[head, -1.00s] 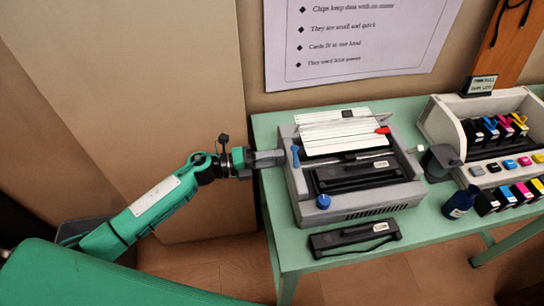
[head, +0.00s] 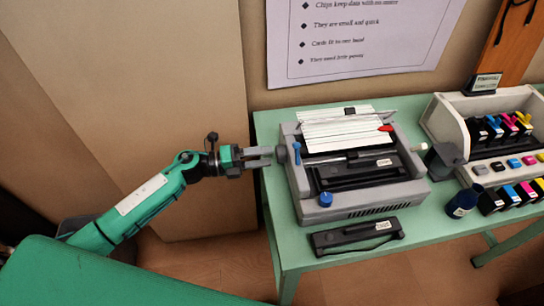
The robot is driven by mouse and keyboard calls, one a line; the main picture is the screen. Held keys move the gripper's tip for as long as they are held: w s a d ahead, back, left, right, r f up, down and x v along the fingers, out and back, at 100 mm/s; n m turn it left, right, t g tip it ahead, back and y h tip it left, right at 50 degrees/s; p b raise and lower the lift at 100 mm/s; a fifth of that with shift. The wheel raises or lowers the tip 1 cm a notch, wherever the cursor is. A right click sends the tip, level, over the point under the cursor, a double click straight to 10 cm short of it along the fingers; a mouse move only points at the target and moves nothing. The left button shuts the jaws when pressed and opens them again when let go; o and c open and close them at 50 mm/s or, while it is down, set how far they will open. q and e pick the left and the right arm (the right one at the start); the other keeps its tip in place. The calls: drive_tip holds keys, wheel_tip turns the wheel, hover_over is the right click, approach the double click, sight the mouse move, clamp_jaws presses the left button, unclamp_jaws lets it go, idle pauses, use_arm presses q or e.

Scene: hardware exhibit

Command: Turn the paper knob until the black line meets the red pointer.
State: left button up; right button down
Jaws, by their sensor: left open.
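A grey printer (head: 409,190) stands on the green table, with white lined paper (head: 335,132) at its back. A small black mark (head: 350,111) shows at the paper's top edge. The red pointer (head: 386,128) lies at the paper's right side, below and right of that mark. A round dark grey knob (head: 281,154) sticks out of the printer's left side. My left gripper (head: 270,156) is open and empty. Its two fingers point right at the knob, just left of it. I cannot tell whether they touch it. My right gripper is not in view.
A black cartridge (head: 345,239) lies in front of the printer on the table (head: 287,245). A dark cup (head: 443,160), a blue bottle (head: 463,202) and a white rack (head: 447,125) of ink cartridges stand to the right.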

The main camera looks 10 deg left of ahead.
use_arm(q)
drive_tip(key=b+v, duration=0.2)
drive_tip(key=v, duration=0.8)
drive_tip(key=shift+a, duration=0.25)
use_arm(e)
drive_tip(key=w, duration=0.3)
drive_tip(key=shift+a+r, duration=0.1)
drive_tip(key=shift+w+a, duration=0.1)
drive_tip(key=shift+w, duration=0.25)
